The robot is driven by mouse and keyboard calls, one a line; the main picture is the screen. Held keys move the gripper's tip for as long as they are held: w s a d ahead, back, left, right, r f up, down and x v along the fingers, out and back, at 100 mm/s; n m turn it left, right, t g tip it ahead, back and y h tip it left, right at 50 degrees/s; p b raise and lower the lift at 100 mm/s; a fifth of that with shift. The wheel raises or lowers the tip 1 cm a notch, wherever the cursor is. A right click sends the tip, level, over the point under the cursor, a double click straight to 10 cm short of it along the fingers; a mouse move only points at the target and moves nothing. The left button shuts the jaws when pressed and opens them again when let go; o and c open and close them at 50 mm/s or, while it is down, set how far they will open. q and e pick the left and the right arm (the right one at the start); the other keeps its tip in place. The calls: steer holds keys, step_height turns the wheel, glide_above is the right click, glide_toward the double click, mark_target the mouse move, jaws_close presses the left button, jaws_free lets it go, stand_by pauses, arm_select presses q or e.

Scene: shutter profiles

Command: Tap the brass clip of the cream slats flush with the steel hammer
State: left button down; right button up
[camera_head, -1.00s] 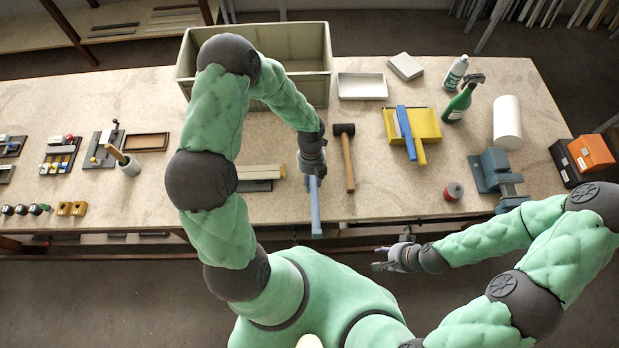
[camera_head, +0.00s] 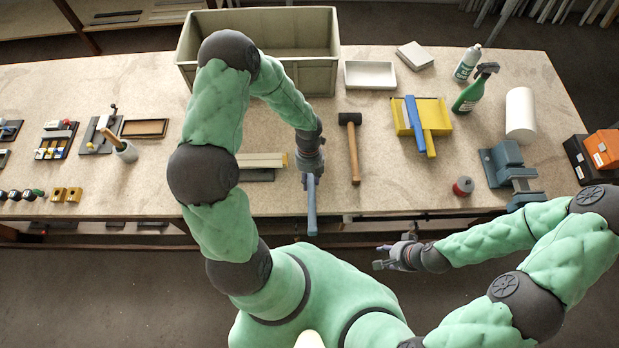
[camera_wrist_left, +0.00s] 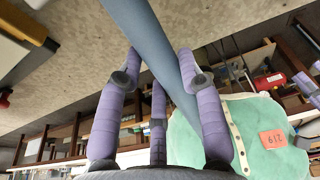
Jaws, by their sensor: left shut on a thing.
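The cream slats (camera_head: 262,160) lie on the bench near its front edge, on a dark grey piece (camera_head: 256,175). A small brass-yellow clip (camera_head: 285,160) is at their right end; how far it stands out is too small to tell. My left gripper (camera_head: 311,182) is just right of the clip, shut on a long blue-grey bar (camera_head: 311,212) that reaches past the bench's front edge. The bar (camera_wrist_left: 150,42) passes between the fingers in the left wrist view. I cannot tell whether it is the steel hammer's handle; no hammer head shows on it. My right gripper (camera_head: 381,257) is open and empty before the bench.
A black-headed hammer with a wooden handle (camera_head: 353,150) lies right of my left gripper. A grey-green crate (camera_head: 318,75) stands behind.

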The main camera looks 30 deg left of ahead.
arm_select(q)
steer(key=s+a, duration=0.1)
steer(key=a, duration=0.1)
steer(key=s+a+p, duration=0.1)
steer(key=a, duration=0.1)
steer(key=shift+s, duration=0.2)
steer(key=shift+w+d, duration=0.1)
steer(key=shift+d, duration=0.05)
steer(key=shift+w+d, duration=0.4)
steer(key=shift+d, duration=0.25)
steer(key=shift+w+d, duration=0.35)
steer(key=shift+d, duration=0.25)
